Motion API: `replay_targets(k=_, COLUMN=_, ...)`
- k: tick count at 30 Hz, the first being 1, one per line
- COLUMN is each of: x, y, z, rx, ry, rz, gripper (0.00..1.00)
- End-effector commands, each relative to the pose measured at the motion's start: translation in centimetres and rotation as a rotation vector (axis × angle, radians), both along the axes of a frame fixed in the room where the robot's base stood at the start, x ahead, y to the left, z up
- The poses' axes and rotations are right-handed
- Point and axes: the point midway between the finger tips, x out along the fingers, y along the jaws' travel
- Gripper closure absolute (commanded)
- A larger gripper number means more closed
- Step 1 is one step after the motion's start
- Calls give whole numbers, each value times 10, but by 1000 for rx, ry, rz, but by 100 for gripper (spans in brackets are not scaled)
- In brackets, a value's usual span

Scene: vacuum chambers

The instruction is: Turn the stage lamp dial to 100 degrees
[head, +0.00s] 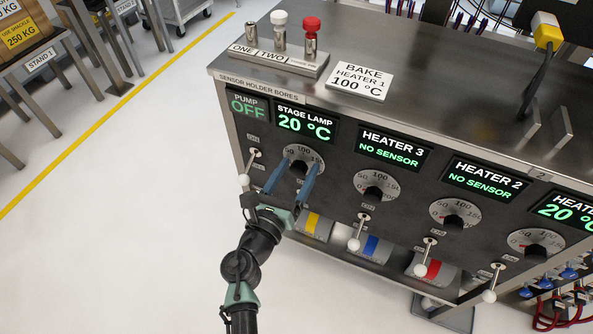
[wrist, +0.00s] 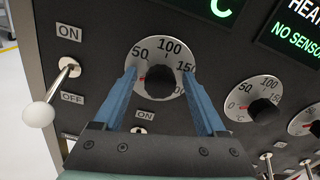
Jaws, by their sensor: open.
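The stage lamp dial (head: 304,152) is a pale round scale with a black knob, under a display (head: 304,123) reading STAGE LAMP 20 °C. In the wrist view its black knob (wrist: 160,84) has a red mark on its left side, below the 50; the 100 is at the top. My gripper (head: 298,166) is open, with its two blue fingers pointing at the panel on either side of the knob. In the wrist view the fingers (wrist: 159,76) overlap the left and right of the scale, with a gap to the knob. Contact cannot be told.
A lever switch (head: 250,168) with a white ball sits left of the dial, marked ON and OFF in the wrist view. The heater 3 dial (head: 376,185) is to the right. A sign (head: 359,80) on top reads BAKE HEATER 1 100 °C.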

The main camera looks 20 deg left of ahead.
Motion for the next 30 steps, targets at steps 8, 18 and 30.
replay_targets(k=8, x=0, y=0, z=0, rx=1, ry=0, rz=-1, gripper=44)
replay_targets(k=18, x=0, y=0, z=0, rx=1, ry=0, rz=-1, gripper=100)
replay_targets(k=30, x=0, y=0, z=-1, rx=66, ry=-1, rz=-1, gripper=100)
